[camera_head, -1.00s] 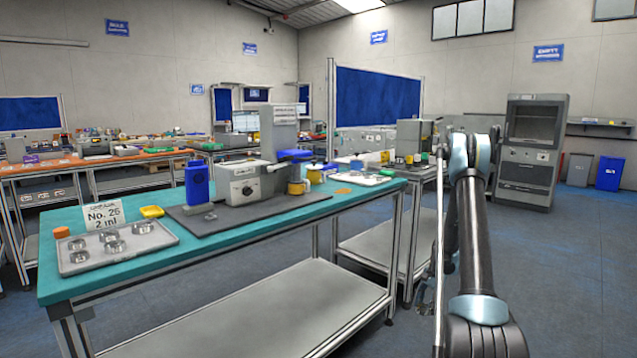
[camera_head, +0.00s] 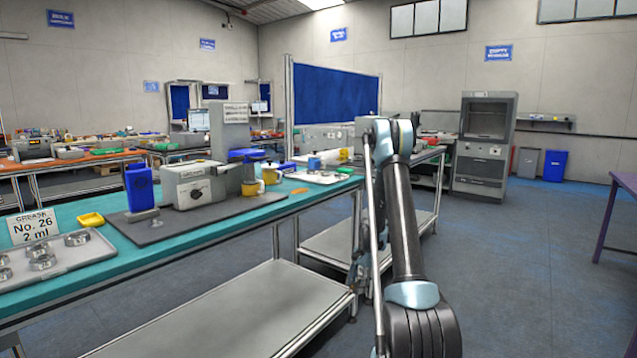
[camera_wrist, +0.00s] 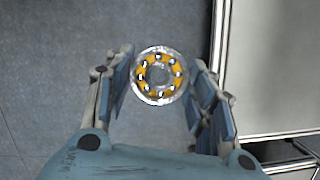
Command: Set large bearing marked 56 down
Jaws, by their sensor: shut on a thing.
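The large bearing (camera_wrist: 140,76), a silver ring with an orange cage and bright balls, is between the fingers of my gripper (camera_wrist: 162,72) in the wrist view. The fingers press it from both sides, and its round face is turned to the camera. It is held above the grey floor (camera_wrist: 60,60), beside a pale shelf with a metal frame. No marking 56 is readable on it. In the head view my arm (camera_head: 405,220) reaches forward near the bench end, and the bearing cannot be made out there.
A purple table (camera_head: 609,220) stands at the right edge. Floor between is clear.

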